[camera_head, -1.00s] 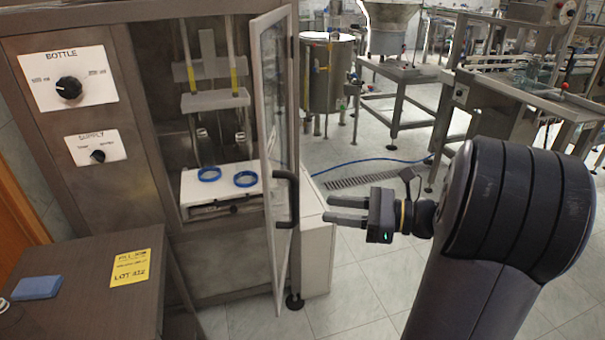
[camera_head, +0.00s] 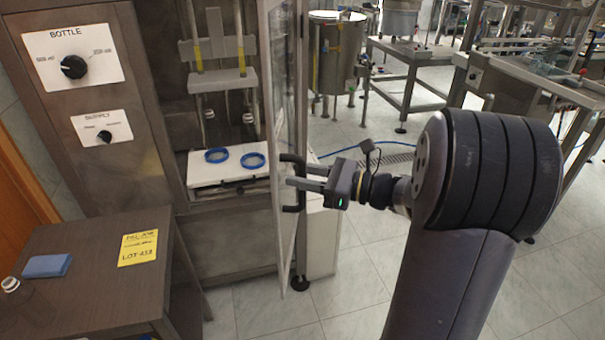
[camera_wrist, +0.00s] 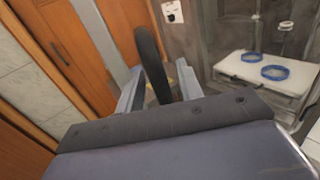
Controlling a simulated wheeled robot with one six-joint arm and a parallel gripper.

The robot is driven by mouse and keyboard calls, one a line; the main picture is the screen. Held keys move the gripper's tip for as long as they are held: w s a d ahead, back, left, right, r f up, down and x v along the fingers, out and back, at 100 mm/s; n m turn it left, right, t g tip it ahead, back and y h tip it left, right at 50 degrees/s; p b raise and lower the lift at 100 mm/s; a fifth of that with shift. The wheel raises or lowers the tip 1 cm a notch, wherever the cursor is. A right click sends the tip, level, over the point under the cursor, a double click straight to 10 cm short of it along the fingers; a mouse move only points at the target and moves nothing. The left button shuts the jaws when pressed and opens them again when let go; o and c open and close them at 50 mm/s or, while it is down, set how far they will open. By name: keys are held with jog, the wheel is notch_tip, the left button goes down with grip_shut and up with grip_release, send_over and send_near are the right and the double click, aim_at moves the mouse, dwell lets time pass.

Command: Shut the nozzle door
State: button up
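The nozzle door (camera_head: 284,225) is a tall, pale-framed glass door. It stands open, swung out from the right side of the metal filling cabinet (camera_head: 140,120). Its black bar handle (camera_head: 296,205) faces my gripper (camera_head: 297,175). In the wrist view the handle (camera_wrist: 150,50) rises between the two grey fingers of my gripper (camera_wrist: 160,78). The fingers are apart, with room visible beside the handle, so I see no firm grip. Inside the cabinet, two blue rings (camera_head: 217,155) lie on a white plate (camera_head: 205,178) below the nozzles.
A dark table (camera_head: 90,285) stands at the lower left with a yellow lot card (camera_head: 138,248), a blue cloth (camera_head: 47,265) and a clear bottle (camera_head: 22,295). A white box (camera_head: 322,245) stands behind the door. The tiled floor in front of the door is clear.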

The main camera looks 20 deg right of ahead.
jog(key=shift+a, duration=0.1)
jog(key=shift+c, duration=0.2)
grip_shut()
dwell(0.4)
